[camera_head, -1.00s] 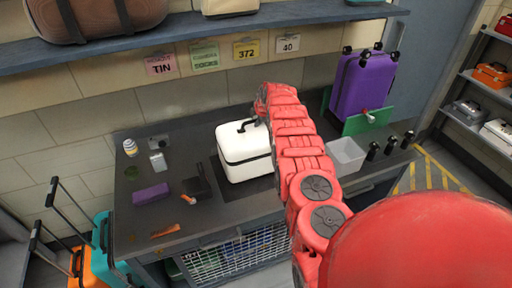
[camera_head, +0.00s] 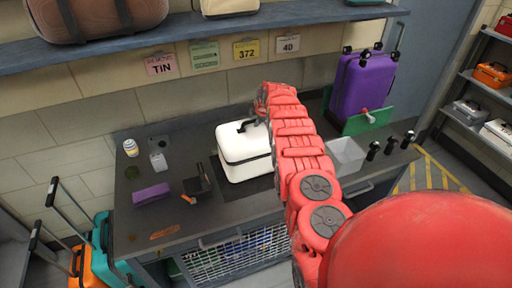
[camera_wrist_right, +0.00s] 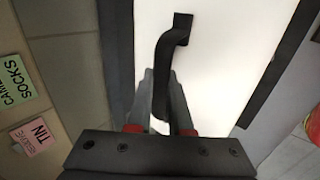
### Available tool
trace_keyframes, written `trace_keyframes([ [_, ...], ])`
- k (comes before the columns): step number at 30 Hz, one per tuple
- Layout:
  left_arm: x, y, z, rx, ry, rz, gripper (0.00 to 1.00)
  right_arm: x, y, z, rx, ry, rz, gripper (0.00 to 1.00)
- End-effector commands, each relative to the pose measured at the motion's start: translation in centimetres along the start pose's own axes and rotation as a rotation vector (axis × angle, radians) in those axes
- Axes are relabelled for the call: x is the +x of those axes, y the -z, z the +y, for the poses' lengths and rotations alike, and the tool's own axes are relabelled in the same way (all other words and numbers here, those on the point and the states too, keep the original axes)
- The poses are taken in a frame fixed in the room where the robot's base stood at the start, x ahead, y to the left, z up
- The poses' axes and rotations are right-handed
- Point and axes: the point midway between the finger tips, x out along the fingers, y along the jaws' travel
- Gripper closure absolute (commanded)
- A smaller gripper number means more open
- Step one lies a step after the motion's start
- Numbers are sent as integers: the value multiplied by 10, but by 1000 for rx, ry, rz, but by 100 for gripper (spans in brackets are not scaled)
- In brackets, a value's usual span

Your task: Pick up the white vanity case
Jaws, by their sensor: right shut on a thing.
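The white vanity case (camera_head: 243,156) stands upright on the dark counter, with a black seam band and a black handle (camera_head: 246,125) on top. My right arm reaches over the counter, and its gripper (camera_head: 262,108) is at the right end of the handle, mostly hidden by the wrist. In the right wrist view my right gripper (camera_wrist_right: 161,112) has its fingers on both sides of the handle (camera_wrist_right: 165,65), shut on it. The white top of the case (camera_wrist_right: 225,60) fills the middle there. My left gripper is not in view.
A purple suitcase (camera_head: 361,86) and a grey bin (camera_head: 345,155) stand to the right of my arm. A purple box (camera_head: 151,194) and small items lie on the left of the counter. A shelf (camera_head: 215,33) runs above the back.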

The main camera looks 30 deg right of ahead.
Motion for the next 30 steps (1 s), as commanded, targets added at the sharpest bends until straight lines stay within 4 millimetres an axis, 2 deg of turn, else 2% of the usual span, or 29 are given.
trace_keyframes([
  [1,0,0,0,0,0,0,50,3,8,-2,-4,7,11,100],
  [17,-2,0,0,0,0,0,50,-3,7,3,-4,4,9,100],
  [25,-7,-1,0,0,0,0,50,-26,4,19,-1,-1,6,100],
  [30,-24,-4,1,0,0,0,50,-54,2,38,-3,-9,1,100],
])
